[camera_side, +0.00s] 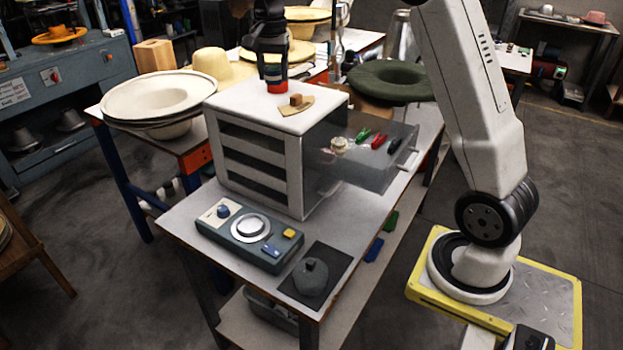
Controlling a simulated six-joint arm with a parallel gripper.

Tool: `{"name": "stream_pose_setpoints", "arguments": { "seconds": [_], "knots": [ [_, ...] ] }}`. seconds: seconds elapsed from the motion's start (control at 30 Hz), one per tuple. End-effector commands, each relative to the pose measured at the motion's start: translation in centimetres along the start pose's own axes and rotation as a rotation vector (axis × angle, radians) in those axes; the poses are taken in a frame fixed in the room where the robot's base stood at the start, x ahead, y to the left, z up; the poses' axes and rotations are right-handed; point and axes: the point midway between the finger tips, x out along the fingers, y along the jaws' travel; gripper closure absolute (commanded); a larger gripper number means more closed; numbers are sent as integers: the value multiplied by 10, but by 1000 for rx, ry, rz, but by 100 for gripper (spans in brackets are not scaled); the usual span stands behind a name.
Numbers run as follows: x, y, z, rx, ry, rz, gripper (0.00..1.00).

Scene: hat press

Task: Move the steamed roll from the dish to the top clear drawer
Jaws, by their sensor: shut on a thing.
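A small pale, round thing that looks like the steamed roll (339,145) lies inside the top clear drawer (372,178), near the cabinet end. The drawer is pulled out to the right from the white cabinet (305,180). Green, red and black small items lie beside the roll. My gripper (275,86) points down over the back of the cabinet top, away from the drawer. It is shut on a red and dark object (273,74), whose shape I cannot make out. I cannot tell which thing is the dish.
A small brown block (296,99) sits on a flat wooden piece (291,108) on the cabinet top. A control box (249,236) with a dial stands in front, beside a grey knobbed thing (311,277) on a dark mat. Hats stand left and behind, including a green one (390,80).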

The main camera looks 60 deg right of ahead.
Motion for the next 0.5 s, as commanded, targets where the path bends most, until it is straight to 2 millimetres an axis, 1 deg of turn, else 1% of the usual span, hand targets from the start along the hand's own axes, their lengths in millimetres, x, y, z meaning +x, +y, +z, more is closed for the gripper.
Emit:
{"name": "stream_pose_setpoints", "arguments": {
  "seconds": [0.03,0.2,0.5],
  "knots": [
    [-5,7,5,0,1,-1,100],
    [-15,26,19,0,1,-2,100],
    [-31,56,41,0,1,-1,100]
  ]
}}
